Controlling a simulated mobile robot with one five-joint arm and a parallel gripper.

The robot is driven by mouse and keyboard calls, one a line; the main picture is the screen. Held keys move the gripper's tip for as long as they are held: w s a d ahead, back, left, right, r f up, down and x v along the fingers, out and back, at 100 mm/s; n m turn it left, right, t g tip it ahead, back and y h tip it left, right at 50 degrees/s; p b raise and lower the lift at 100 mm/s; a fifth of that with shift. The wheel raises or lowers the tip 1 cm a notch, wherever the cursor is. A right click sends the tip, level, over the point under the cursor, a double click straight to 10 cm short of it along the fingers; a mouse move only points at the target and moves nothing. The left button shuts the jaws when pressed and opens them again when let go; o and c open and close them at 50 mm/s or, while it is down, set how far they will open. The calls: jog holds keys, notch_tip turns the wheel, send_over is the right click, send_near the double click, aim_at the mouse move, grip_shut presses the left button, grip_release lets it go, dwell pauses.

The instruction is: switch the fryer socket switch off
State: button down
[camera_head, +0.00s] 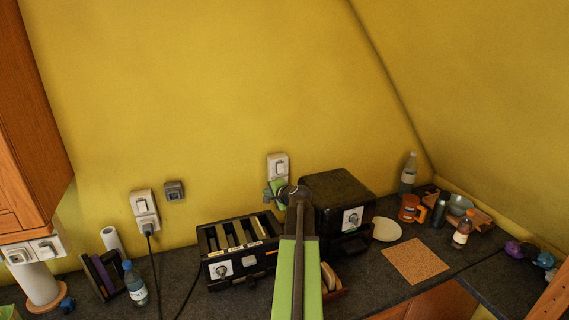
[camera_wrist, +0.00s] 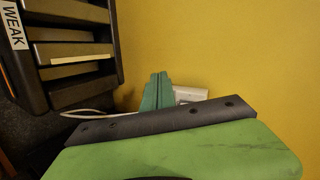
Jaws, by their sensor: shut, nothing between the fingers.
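A white wall socket with a switch (camera_head: 279,165) is on the yellow wall behind the counter, above and between two black appliances. My gripper (camera_head: 275,187) is just below and in front of it, covering its lower part. In the wrist view my gripper's fingertips (camera_wrist: 157,90) are together and empty, and the white socket (camera_wrist: 190,95) shows partly behind them. I cannot tell whether they touch it, or how its switch is set. Another white socket (camera_head: 143,203), with a black plug and cable in it, is further left. No label shows which socket is the fryer's.
A slotted black appliance (camera_head: 240,229) and a boxy black appliance (camera_head: 341,190) with a dial flank my arm. A small grey switch (camera_head: 174,190) is on the wall to the left. Bottles, a plate (camera_head: 386,229) and a cork mat (camera_head: 416,260) are to the right.

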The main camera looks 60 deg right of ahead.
jog(key=s+d+r+m+h, duration=0.2)
jog(key=s+d+r+m, duration=0.1)
jog(key=s+d, duration=0.5)
jog(key=shift+d+r+h+p, duration=0.25)
jog(key=shift+r+h+p, duration=0.15)
jog(key=shift+r, duration=0.25)
jog(key=shift+s, duration=0.1)
jog(key=b, duration=0.5)
send_near(281, 168)
jog(key=w+d+f, duration=0.4)
jog(key=shift+w+f, duration=0.15)
